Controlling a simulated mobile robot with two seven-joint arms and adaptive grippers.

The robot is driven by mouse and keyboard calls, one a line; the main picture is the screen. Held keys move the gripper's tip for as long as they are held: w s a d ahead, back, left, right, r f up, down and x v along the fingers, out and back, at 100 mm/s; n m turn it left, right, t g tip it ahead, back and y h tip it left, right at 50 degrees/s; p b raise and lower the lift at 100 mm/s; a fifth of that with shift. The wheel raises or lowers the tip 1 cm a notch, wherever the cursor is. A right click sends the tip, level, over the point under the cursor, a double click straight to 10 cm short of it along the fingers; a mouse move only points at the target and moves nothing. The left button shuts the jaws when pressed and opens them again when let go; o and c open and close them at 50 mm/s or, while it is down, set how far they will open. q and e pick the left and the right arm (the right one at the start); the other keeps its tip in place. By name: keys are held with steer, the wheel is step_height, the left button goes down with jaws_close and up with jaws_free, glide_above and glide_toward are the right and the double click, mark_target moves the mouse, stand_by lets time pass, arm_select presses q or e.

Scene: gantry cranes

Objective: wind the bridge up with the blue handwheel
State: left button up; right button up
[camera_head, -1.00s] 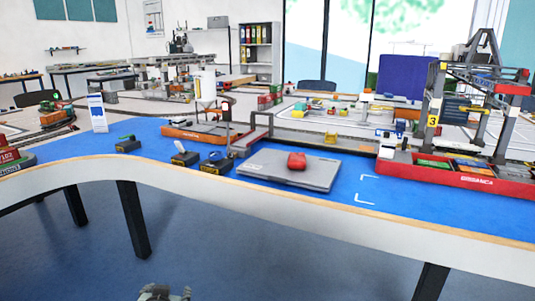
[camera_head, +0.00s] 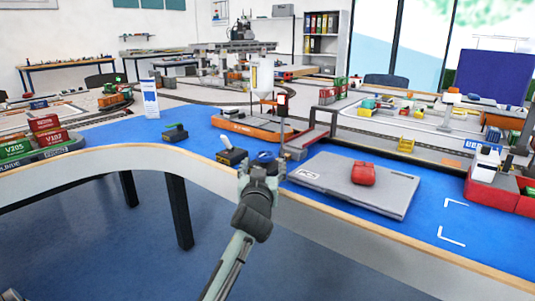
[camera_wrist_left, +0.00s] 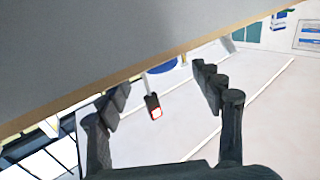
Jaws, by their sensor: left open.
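The blue handwheel (camera_head: 265,155) sits on a small control box on the blue tabletop, in the head view. It is partly hidden behind my left gripper (camera_head: 260,168), which is raised at the table's front edge. A grey and red span (camera_head: 308,140) lies behind the handwheel, beside the orange vessel (camera_head: 250,128); I cannot tell whether it is raised. My right gripper is not in view.
A grey case (camera_head: 330,186) with a red object (camera_head: 363,174) lies right. The wooden table edge (camera_head: 345,226) is close to my gripper.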

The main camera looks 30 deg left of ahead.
mark_target(265, 159)
arm_select(q)
steer(key=x, duration=0.6)
steer(key=shift+w+a, duration=0.15)
steer(key=shift+w, duration=0.1)
steer(key=c, duration=1.2)
